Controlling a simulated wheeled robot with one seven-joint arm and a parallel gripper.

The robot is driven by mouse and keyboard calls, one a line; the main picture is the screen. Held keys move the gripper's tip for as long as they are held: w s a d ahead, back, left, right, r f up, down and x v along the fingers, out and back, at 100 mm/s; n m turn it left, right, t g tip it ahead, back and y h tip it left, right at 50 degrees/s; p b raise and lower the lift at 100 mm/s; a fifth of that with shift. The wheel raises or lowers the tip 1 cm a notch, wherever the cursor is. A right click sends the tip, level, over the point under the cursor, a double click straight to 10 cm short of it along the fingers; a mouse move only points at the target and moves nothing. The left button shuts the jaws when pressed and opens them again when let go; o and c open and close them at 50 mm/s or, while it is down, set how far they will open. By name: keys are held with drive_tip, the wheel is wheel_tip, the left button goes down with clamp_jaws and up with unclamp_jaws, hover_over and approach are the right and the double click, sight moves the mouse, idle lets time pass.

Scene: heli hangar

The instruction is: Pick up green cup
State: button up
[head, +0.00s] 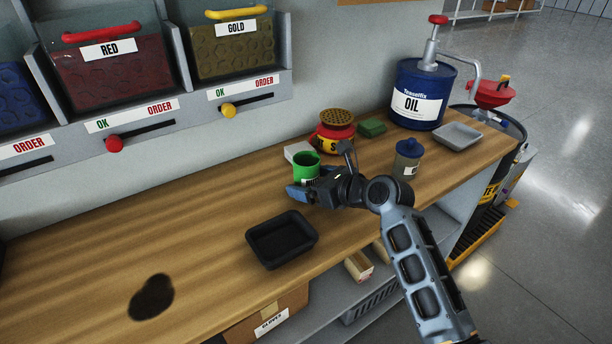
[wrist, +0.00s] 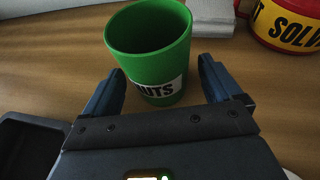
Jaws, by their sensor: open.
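The green cup (head: 306,165) stands upright on the wooden workbench in the head view, its near lower part partly hidden by my gripper. In the wrist view the cup (wrist: 149,45) shows its open top and a white label reading "NUTS", partly cut off. My gripper (head: 306,190) is low over the bench at the near side of the cup. In the wrist view its two blue fingers (wrist: 160,85) are open, one on each side of the cup's lower part. I cannot tell whether either finger touches it.
A black tray (head: 282,262) lies nearer on the bench. A white block (head: 296,150) and a red and yellow solvent can (head: 334,133) stand behind the cup. A blue-lidded container (head: 408,160), green block (head: 372,128), oil drum (head: 420,100) and grey tray (head: 458,146) stand to the right.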

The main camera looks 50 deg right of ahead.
drive_tip(key=shift+w+f, duration=0.25)
drive_tip(key=shift+w, duration=0.3)
drive_tip(key=shift+c, duration=0.3)
drive_tip(key=c, duration=1.1)
